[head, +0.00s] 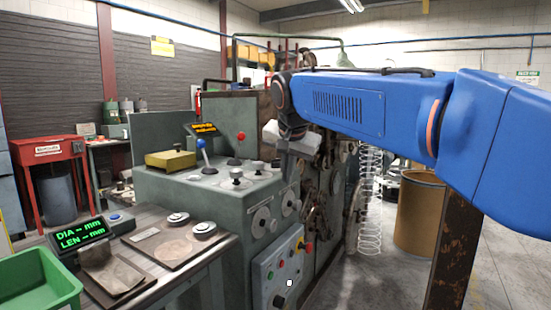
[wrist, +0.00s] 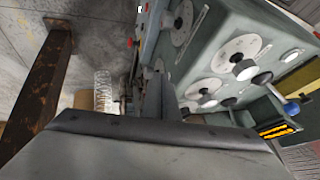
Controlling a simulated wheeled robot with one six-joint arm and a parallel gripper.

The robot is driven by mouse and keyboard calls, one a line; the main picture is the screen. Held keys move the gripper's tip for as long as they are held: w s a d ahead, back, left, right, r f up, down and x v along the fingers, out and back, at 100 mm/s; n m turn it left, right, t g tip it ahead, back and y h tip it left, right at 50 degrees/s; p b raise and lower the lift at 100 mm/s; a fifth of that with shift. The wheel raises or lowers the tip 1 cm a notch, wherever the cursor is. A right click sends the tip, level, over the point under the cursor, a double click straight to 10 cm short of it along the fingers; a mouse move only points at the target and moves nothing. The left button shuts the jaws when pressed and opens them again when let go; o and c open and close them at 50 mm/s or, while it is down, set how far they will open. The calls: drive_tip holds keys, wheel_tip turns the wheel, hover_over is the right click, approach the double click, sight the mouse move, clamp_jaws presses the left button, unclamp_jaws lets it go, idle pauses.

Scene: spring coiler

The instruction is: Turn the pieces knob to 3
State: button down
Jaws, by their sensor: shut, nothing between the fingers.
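The grey-green machine console (head: 160,190) carries several knobs with round white dials. Two dials are on its front face, a left one (head: 261,221) and a right one (head: 288,203). Black knobs with pale caps stand on its top, including one near the front (head: 236,174). In the wrist view a white dial with a black knob (wrist: 243,66) is right of the fingers, and another dial (wrist: 184,22) is higher up. The labels are too small to read, so I cannot tell which is the pieces knob. My gripper (head: 298,168) is shut and empty, above the console's right end; its fingers show in the wrist view (wrist: 153,92).
A blue-tipped lever (head: 201,150) and a yellow block (head: 171,160) stand on the console top. A lower panel (head: 278,270) has buttons and a red knob. A hanging spring (head: 369,200) and a brown drum (head: 419,212) are on the right. A green tray (head: 35,280) is front left.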

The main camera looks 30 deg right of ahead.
sight(276, 164)
drive_tip(key=w+d+r+m+h, duration=0.1)
drive_tip(key=w+d+r+m, duration=0.25)
drive_tip(key=w+r, duration=0.55)
drive_tip(key=shift+m, duration=0.45)
drive_tip(key=x, duration=1.1)
drive_tip(key=shift+w+a+r, duration=0.15)
drive_tip(key=shift+w+a, duration=0.15)
drive_tip(key=shift+w, duration=0.45)
drive_tip(key=shift+w+a, duration=0.15)
drive_tip(key=shift+w, duration=0.4)
drive_tip(key=shift+w+a+r, duration=0.1)
drive_tip(key=shift+w, duration=0.65)
